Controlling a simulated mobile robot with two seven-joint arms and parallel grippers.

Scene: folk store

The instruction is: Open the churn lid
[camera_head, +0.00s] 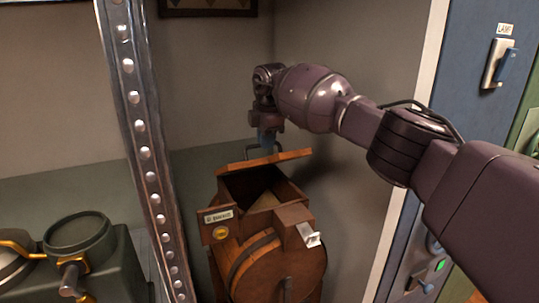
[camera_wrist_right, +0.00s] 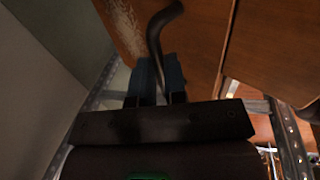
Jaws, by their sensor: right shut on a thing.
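The wooden churn (camera_head: 268,262) stands in the middle of the head view, with a barrel-shaped front and a square box top. Its flat wooden lid (camera_head: 264,161) is raised off the box mouth and tilted, and the inside shows below it. My right gripper (camera_head: 267,137) is above the lid, shut on its dark bent metal handle (camera_head: 252,152). In the right wrist view the blue fingers (camera_wrist_right: 157,78) close around the handle (camera_wrist_right: 157,35), with the lid's wood (camera_wrist_right: 195,45) beyond. My left gripper is not in view.
A riveted metal post (camera_head: 143,150) stands left of the churn. A dark green machine (camera_head: 85,255) with brass parts is at the lower left. A blue panel with a lever switch (camera_head: 497,64) is at the right. Grey walls stand close behind the churn.

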